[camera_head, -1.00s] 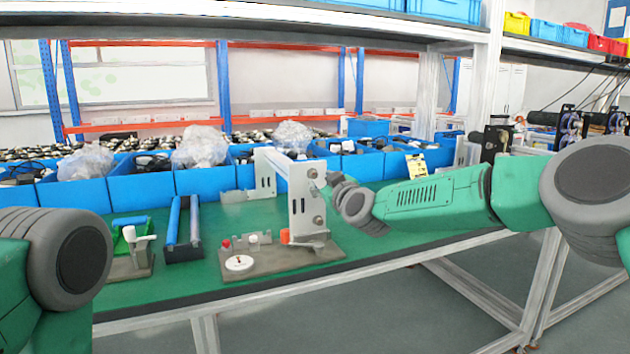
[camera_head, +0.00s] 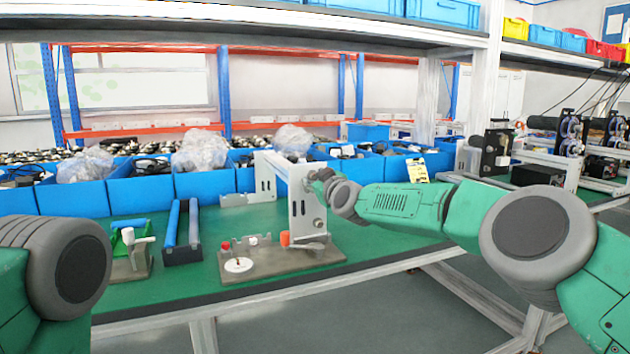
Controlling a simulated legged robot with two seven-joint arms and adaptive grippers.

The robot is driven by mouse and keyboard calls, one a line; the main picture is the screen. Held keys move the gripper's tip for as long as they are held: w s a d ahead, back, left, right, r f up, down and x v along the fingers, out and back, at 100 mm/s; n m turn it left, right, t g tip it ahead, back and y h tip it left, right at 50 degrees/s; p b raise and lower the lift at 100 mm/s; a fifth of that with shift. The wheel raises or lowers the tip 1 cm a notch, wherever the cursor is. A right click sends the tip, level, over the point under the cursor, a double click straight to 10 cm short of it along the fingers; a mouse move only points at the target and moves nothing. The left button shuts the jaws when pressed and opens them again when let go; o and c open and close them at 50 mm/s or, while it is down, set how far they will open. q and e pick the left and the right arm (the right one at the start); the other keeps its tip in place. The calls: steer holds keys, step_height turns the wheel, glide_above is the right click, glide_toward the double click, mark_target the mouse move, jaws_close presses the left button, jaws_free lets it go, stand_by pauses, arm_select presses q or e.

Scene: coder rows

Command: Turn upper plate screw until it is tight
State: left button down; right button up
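A white upright bracket plate (camera_head: 298,207) stands on a grey-brown fixture base (camera_head: 290,262) on the green bench. The upper plate screw is hidden behind my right gripper at the plate's upper right edge. A lower screw (camera_head: 318,223) shows on the same edge. My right gripper (camera_head: 318,180) reaches in from the right, its tip at the upper screw's place; its fingers are too small and covered to tell open from shut. My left arm shows at the lower left, but its gripper is out of the picture.
An orange-handled clamp (camera_head: 286,239) and a white round disc (camera_head: 239,265) sit on the fixture base. Blue bins (camera_head: 205,183) line the back. The green bench top (camera_head: 390,236) is clear at right.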

jaws_close()
steer(key=m+b, duration=0.1)
steer(key=m, duration=0.2)
steer(key=shift+f+m+b, duration=0.15)
steer(key=shift+m+b, duration=0.6)
steer(key=shift+m, duration=0.85)
steer(key=m, duration=0.3)
steer(key=shift+m+b, duration=0.3)
jaws_free()
steer(key=shift+r, duration=0.2)
